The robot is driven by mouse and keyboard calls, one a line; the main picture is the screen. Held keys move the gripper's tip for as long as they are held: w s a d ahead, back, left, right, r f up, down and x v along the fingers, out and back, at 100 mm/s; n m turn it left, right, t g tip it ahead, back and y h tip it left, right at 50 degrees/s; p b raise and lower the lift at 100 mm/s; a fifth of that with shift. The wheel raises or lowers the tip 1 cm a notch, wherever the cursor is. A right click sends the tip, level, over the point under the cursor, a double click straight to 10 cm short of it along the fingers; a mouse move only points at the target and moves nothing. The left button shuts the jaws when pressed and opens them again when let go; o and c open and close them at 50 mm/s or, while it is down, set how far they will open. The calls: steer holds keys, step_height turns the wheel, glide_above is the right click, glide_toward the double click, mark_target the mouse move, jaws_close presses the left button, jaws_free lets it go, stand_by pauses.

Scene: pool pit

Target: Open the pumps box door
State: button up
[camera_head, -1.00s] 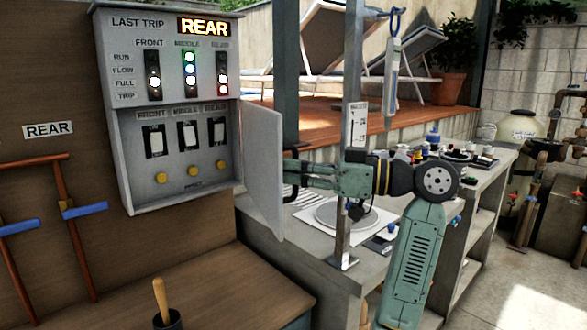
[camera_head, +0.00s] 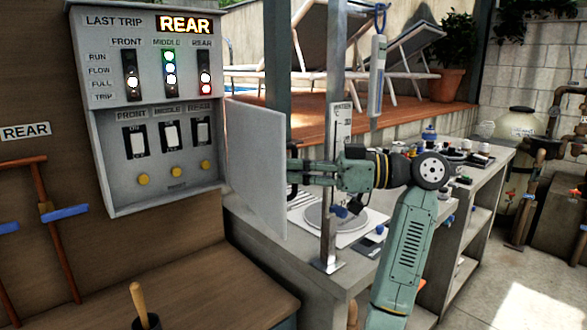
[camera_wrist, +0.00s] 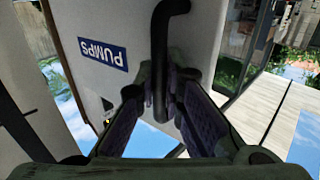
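The pumps box (camera_head: 150,190) is the grey panel housing on the wooden wall at left in the head view. Its door (camera_head: 258,165) is swung well open on the box's right side, so the switches and yellow buttons show. In the wrist view the door's outer face (camera_wrist: 85,20) carries a blue PUMPS label (camera_wrist: 103,54). A black bar handle (camera_wrist: 160,60) stands on that face. My gripper (camera_head: 296,178) is at the door's far side in the head view. In the wrist view its fingers (camera_wrist: 158,100) flank the handle closely and appear shut on it.
A counter (camera_head: 355,268) with a round plate and small items lies beneath my arm. A wooden-handled tool (camera_head: 139,303) stands at the lower left. Clear floor lies at right.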

steer(key=shift+o, duration=1)
steer(key=shift+d, duration=0.15)
steer(key=shift+d, duration=0.15)
steer(key=s+d, duration=0.2)
steer(key=d, duration=0.9)
steer(key=shift+d, duration=0.25)
steer(key=shift+s, duration=0.1)
steer(key=shift+c, duration=0.5)
